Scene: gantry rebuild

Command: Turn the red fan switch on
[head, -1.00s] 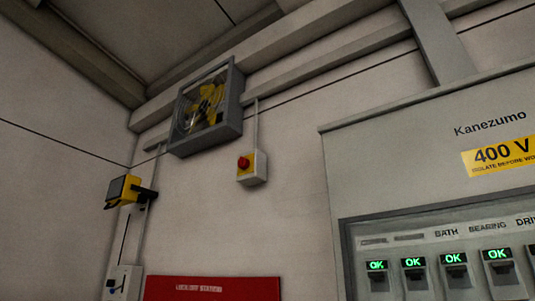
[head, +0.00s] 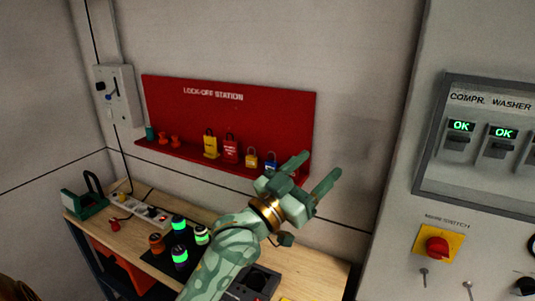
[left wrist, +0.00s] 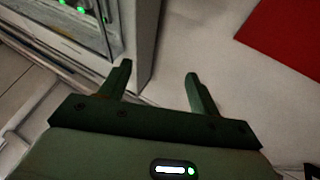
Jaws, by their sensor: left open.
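The red fan switch is out of view in both current frames; a second ago it showed in the head view as a red knob on a yellow-faced box below the wall fan. My left gripper (head: 316,172) is raised in front of the red lock-off board, open, with nothing between its fingers. In the left wrist view its two fingers (left wrist: 158,78) stand apart with bare wall between them. My right gripper is not in view.
A red rotary main switch (head: 437,247) sits on the grey cabinet (head: 395,205) at the right. The lock-off station (head: 255,115) holds several padlocks. The bench (head: 150,205) below carries a power strip (head: 140,208) and several small canisters. The wall above the board is clear.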

